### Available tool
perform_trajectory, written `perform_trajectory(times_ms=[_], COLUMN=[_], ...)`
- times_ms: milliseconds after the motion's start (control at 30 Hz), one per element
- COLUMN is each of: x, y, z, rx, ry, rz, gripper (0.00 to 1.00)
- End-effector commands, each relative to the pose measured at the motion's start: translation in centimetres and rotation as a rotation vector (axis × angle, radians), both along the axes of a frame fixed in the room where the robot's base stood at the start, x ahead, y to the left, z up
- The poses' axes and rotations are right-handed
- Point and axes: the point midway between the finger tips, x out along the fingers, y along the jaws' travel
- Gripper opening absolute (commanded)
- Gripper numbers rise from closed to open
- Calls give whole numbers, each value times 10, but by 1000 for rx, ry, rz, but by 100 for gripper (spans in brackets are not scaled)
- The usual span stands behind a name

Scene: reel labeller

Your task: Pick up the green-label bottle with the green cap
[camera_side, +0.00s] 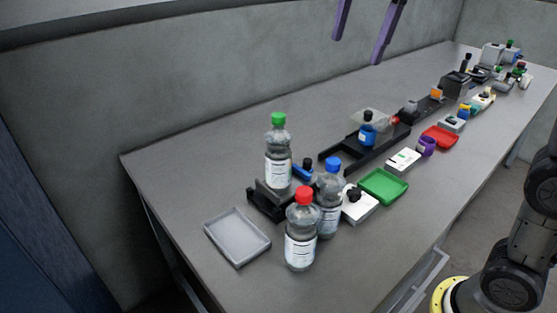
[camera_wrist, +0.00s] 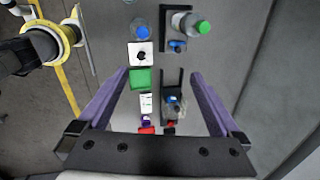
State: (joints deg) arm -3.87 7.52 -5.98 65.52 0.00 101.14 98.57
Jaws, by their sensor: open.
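The green-capped bottle (camera_side: 278,155) stands upright on a black holder (camera_side: 266,204) at the near end of the table in the side view. Its label looks mostly white with dark print. In the wrist view the green-capped bottle (camera_wrist: 190,23) is at the top, right of centre. A blue-capped bottle (camera_side: 329,195) and a red-capped bottle (camera_side: 300,235) stand on the table close by. My gripper (camera_side: 364,35) shows as two purple fingers high above the table. In the wrist view its fingers (camera_wrist: 160,75) are wide apart with nothing between them.
A grey tray (camera_side: 237,238) lies left of the bottles. A green tray (camera_side: 383,186), a white box (camera_side: 358,206) and a black rail (camera_side: 365,148) lie to the right. A red tray (camera_side: 440,137) and several devices run toward the far end. The wall stands behind the table.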

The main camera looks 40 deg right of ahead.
Motion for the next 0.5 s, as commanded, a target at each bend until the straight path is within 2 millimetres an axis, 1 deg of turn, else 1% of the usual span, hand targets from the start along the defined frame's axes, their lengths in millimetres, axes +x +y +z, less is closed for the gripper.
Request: perform_trajectory(times_ms=[33,167,200,267,300,400,500], x=[20,61,74,92,103,128,144], y=[4,13,16,21,25,32,38], z=[-3,-16,-22,-33,-42,-66,-89], rx=[7,20,21,21,19,15,8], ry=[19,64,78,95,106,127,159], rz=[-35,-119,-133,-145,-143,-132,-125], gripper=[100,100,100,100,100,100,100])
